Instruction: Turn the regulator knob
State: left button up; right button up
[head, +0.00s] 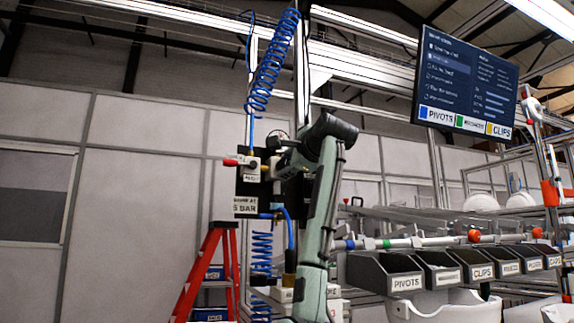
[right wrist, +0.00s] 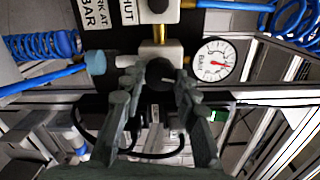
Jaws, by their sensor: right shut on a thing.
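The black regulator knob (right wrist: 160,73), with a pale mark on its face, sits below the white regulator body (right wrist: 172,50) in the right wrist view. My right gripper (right wrist: 159,80) is shut on the knob, one finger on each side. In the head view my right arm reaches up to the dark panel (head: 246,187), and my right gripper (head: 283,164) is at the panel's right part. The knob cannot be made out there. A round pressure gauge (right wrist: 215,60) with a red needle is right of the knob in the wrist view. My left gripper is not in view.
Blue coiled hoses (head: 273,62) hang above and below the panel. A red stepladder (head: 205,265) stands at the left. Labelled bins (head: 405,282) line a rack at the right, below a screen (head: 466,80). Blue tubing (right wrist: 40,80) runs beside the regulator.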

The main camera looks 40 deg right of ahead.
jog(key=shift+f+m, duration=0.1)
jog(key=shift+m, duration=1.6)
jog(key=o, duration=1.2)
jog(key=shift+c, duration=0.2)
jog(key=v, duration=1.2)
